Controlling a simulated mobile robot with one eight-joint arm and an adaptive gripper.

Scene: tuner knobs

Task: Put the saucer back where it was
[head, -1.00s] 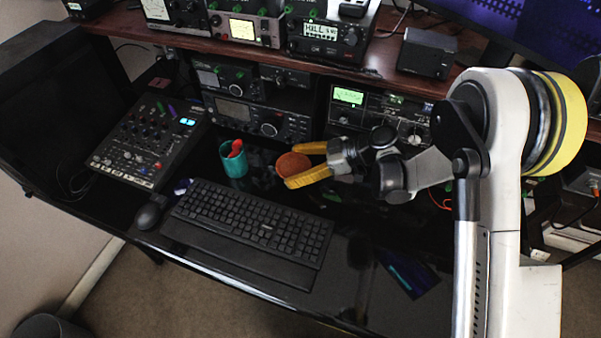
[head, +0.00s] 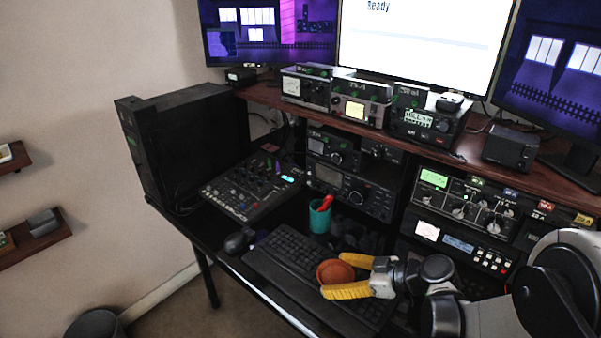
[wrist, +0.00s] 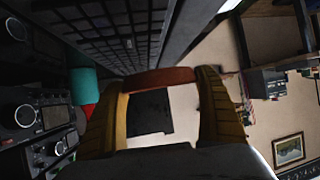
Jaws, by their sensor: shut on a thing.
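The saucer is a round terracotta-orange dish (head: 335,272), seen in the head view over the right part of the keyboard. My gripper (head: 333,274) has its two yellow fingers closed on opposite sides of the saucer. In the wrist view the saucer (wrist: 160,79) shows nearly edge-on as a reddish-brown band between the fingertips (wrist: 163,80). It seems to be held above the keyboard, but the exact gap cannot be told.
A black keyboard (head: 285,249) lies under and left of the saucer. A teal cup (head: 319,218) with a red item stands behind it. A mixer (head: 252,186) and mouse (head: 238,241) are left. Radios (head: 350,190) line the back.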

